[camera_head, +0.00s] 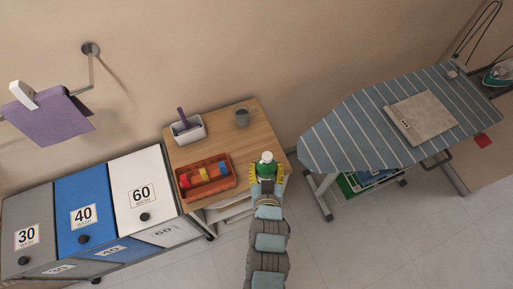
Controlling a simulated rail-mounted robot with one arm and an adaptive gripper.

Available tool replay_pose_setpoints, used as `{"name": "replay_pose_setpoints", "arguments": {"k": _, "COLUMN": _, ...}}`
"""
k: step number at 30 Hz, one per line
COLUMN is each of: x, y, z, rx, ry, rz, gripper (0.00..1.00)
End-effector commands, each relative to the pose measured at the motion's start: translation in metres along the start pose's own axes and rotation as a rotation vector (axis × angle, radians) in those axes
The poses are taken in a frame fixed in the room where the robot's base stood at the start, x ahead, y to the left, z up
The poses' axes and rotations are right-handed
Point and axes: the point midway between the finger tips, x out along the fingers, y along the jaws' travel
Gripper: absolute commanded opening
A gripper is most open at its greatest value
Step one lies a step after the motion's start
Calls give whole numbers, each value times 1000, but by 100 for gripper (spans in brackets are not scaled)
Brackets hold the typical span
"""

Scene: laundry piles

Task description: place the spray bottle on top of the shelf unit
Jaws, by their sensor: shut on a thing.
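A green spray bottle (266,168) with a white top is at the front right of the wooden-topped shelf unit (221,139) in the head view. My gripper (267,186) is shut on the bottle from the front, with yellow-tipped fingers on either side of it. The bottle looks upright. From this high angle I cannot tell whether it touches the top or is above it. Its lower part is hidden by my gripper.
Laundry bins (117,190) are left. A striped ironing board (345,127) is right. The unit's middle top is clear.

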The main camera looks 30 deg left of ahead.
Motion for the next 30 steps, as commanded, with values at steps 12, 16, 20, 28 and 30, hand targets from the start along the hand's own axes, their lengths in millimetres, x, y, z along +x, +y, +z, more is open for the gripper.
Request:
{"name": "replay_pose_setpoints", "arguments": {"k": 12, "x": 66, "y": 1, "z": -1, "rx": -1, "ry": 3, "rz": -2, "gripper": 21}}
{"name": "replay_pose_setpoints", "arguments": {"k": 16, "x": 87, "y": 1, "z": 0, "rx": 1, "ry": 1, "rz": -2, "gripper": 21}}
{"name": "replay_pose_setpoints", "arguments": {"k": 20, "x": 103, "y": 2, "z": 10, "rx": 0, "ry": 0, "rz": -1, "gripper": 21}}
{"name": "replay_pose_setpoints", "arguments": {"k": 28, "x": 134, "y": 3, "z": 26, "rx": 0, "ry": 0, "rz": -1, "gripper": 21}}
{"name": "replay_pose_setpoints", "arguments": {"k": 30, "x": 139, "y": 3, "z": 29, "rx": 0, "ry": 0, "rz": -1, "gripper": 21}}
